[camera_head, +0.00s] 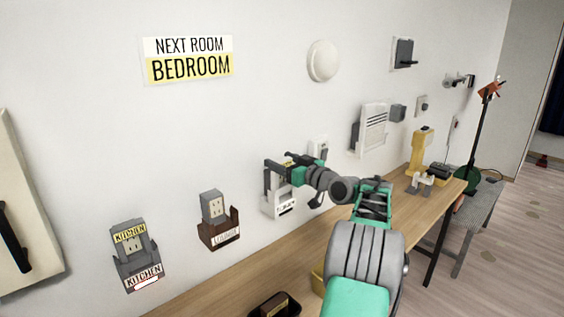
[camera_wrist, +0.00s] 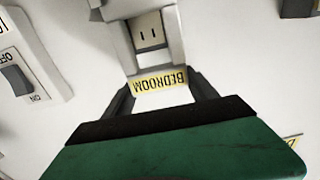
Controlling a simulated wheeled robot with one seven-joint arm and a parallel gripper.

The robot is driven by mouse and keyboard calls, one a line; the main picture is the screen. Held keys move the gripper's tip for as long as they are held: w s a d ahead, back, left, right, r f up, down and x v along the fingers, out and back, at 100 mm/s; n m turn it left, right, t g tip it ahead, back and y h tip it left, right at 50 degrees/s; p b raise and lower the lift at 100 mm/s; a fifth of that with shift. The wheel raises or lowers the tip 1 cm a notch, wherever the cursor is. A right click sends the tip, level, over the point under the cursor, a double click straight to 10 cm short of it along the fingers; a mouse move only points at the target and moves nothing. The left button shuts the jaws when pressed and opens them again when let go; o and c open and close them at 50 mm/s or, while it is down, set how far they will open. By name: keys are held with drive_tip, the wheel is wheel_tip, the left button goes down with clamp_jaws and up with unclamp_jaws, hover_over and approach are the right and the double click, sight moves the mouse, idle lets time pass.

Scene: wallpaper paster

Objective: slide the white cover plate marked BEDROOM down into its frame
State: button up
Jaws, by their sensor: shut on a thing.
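The white cover plate marked BEDROOM on a yellow strip (camera_wrist: 160,80) is between the fingers of my gripper (camera_wrist: 165,97) in the wrist view. My gripper is shut on it. An outlet (camera_wrist: 150,32) with grey side rails of its frame (camera_wrist: 116,42) shows beyond the plate in the wrist view. In the head view my gripper (camera_head: 278,168) is at the wall, just above the light frame (camera_head: 281,210), which has a small label. My gripper and arm hide most of the plate there. I cannot tell whether the plate touches the rails.
To the left are a KITCHEN outlet and holder (camera_head: 135,255) and another outlet in a brown holder (camera_head: 219,233). A sign (camera_head: 190,60) hangs above. A switch (camera_wrist: 20,75) is beside the frame. A wooden table (camera_head: 240,275) runs below, with a dark tray (camera_head: 274,304).

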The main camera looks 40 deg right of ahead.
drive_tip(key=shift+f+b, duration=0.95)
drive_tip(key=shift+f, duration=0.2)
drive_tip(key=o, duration=1.9)
drive_tip(key=s+b, duration=0.1)
drive_tip(key=s, duration=0.6)
drive_tip(key=shift+s, duration=0.4)
drive_tip(key=shift+d, duration=0.15)
